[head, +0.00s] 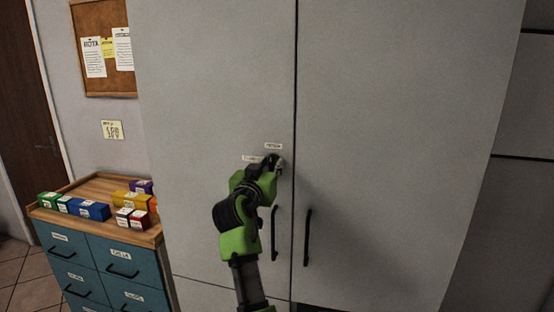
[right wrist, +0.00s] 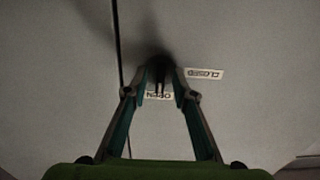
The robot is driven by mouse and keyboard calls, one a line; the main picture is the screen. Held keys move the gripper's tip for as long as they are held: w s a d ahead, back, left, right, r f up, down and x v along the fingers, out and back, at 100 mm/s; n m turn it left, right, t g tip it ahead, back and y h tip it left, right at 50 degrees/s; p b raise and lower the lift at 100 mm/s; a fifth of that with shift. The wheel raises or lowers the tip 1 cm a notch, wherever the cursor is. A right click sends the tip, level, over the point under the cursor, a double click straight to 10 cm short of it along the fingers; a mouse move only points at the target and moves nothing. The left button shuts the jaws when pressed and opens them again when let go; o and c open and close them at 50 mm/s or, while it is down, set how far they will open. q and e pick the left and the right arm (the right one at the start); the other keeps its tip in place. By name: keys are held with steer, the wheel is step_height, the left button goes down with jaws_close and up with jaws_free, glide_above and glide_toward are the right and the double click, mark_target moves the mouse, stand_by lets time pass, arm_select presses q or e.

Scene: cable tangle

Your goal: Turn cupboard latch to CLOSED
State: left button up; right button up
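The tall grey cupboard (head: 215,80) has two doors. Its latch (head: 279,164) sits on the left door near the seam, mostly hidden by my right gripper (head: 274,166). An OPEN label (head: 273,146) is above the latch and a CLOSED label (head: 252,158) is to its left. In the right wrist view the labels appear upside down: OPEN (right wrist: 159,96) and CLOSED (right wrist: 204,74). There, the fingertips of my right gripper (right wrist: 161,75) are close together around the dark latch; whether they press on it is unclear. My left gripper is not in view.
Two black door handles (head: 274,233) hang below the latch, close to my right forearm. A teal drawer cabinet (head: 125,262) stands at the left, with several coloured boxes (head: 95,210) on its wooden top. A cork board (head: 97,40) hangs behind.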

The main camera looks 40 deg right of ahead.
steer(key=shift+w+d, duration=0.25)
steer(key=shift+s+a+r, duration=0.15)
steer(key=shift+a, duration=0.1)
jaws_close()
